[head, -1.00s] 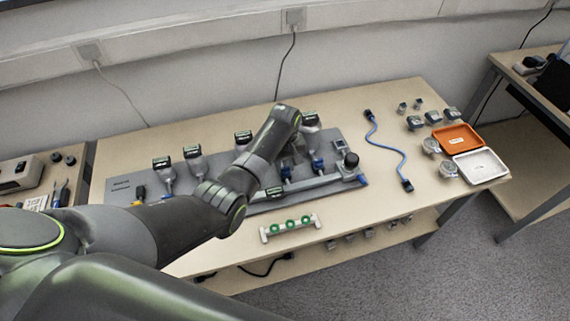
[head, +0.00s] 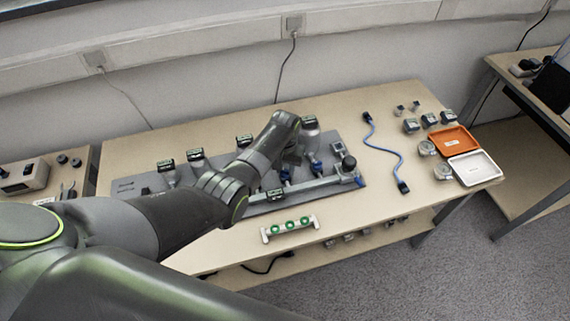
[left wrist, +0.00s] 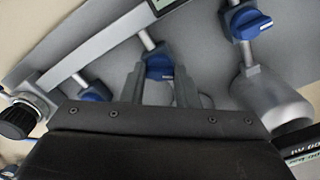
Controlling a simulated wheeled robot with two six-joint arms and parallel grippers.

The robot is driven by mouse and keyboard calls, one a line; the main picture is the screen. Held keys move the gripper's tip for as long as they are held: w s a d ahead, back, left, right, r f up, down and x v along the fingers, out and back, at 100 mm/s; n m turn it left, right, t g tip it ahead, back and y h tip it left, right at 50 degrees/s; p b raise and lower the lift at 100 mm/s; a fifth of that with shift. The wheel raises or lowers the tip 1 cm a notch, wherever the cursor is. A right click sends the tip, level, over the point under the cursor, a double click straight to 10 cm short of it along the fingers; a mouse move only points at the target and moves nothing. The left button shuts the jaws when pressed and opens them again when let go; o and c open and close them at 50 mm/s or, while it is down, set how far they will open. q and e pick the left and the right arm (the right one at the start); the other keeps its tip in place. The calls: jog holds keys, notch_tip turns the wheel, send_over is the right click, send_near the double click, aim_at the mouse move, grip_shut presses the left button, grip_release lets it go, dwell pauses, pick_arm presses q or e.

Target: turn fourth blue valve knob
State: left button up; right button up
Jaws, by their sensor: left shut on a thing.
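The grey calibration board (head: 335,185) lies on the table with several gauges and blue valve knobs on it. My left arm reaches over it from the left, and my left gripper (head: 291,158) is low over its right half, partly hidden by the wrist. In the left wrist view my left gripper (left wrist: 160,88) has its two fingers around a blue valve knob (left wrist: 158,64) and is shut on it. Another blue knob (left wrist: 250,22) is at the upper right, and one (left wrist: 95,92) is at the left. My right gripper is not in view.
A black knob (head: 349,162) stands at the board's right end. A rack with green rings (head: 290,226) lies in front. A blue cable (head: 384,150), an orange tray (head: 456,139) and a white tray (head: 476,168) are to the right. The table's front right is clear.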

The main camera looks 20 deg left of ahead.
pick_arm(q)
jog(key=m+p, duration=0.1)
jog(key=m, duration=0.4)
jog(key=shift+r+m, duration=0.1)
jog(key=shift+m, duration=0.2)
jog(key=m+p, duration=0.1)
jog(key=m, duration=0.4)
jog(key=shift+m, duration=0.3)
jog(key=o, duration=1)
jog(key=shift+c, duration=0.2)
jog(key=shift+r+p, duration=0.35)
notch_tip(320, 180, up, 8)
jog(key=shift+f+p, duration=0.25)
jog(key=shift+p, duration=0.6)
notch_tip(320, 180, up, 9)
send_over(285, 170)
jog(key=shift+b, duration=0.35)
